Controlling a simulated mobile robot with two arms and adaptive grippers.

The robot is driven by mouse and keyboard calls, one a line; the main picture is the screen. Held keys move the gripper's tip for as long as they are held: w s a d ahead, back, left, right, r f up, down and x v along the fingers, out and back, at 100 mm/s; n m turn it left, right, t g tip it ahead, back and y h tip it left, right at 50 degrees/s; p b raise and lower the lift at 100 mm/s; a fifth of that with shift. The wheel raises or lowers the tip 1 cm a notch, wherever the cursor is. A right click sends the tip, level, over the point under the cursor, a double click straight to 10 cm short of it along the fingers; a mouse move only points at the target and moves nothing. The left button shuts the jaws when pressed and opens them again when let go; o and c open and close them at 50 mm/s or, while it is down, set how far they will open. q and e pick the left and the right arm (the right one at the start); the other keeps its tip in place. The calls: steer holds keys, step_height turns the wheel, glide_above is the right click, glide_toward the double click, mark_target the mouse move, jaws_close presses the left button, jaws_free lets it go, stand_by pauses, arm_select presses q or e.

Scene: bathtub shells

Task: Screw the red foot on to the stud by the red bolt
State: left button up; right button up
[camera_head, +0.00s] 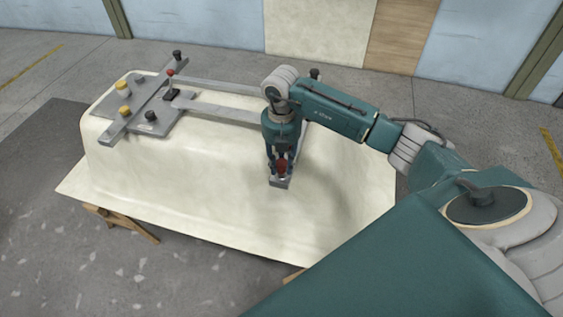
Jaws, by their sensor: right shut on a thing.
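My right gripper (281,166) points straight down over the middle of the cream tub shell and is shut on the red foot (281,169). The foot shows as a small red patch between the fingers. A small grey block (280,183) lies right below it; I cannot tell whether they touch. A red-topped bolt (170,73) stands at the left on the grey frame, well away from my gripper. A small dark block (172,95) sits below it. I cannot make out a stud clearly. My left gripper is not in view.
The upturned cream tub shell (220,190) rests on wooden supports (125,222). A grey plate and crossbar (137,112) with yellow knobs (123,85) and black knobs lie on its left end. Grey bars (215,112) run right, partly behind my arm. The shell's front is clear.

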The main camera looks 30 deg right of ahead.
mark_target(281, 162)
steer(key=shift+f, duration=0.4)
steer(key=o, duration=1.2)
step_height(281, 162, up, 12)
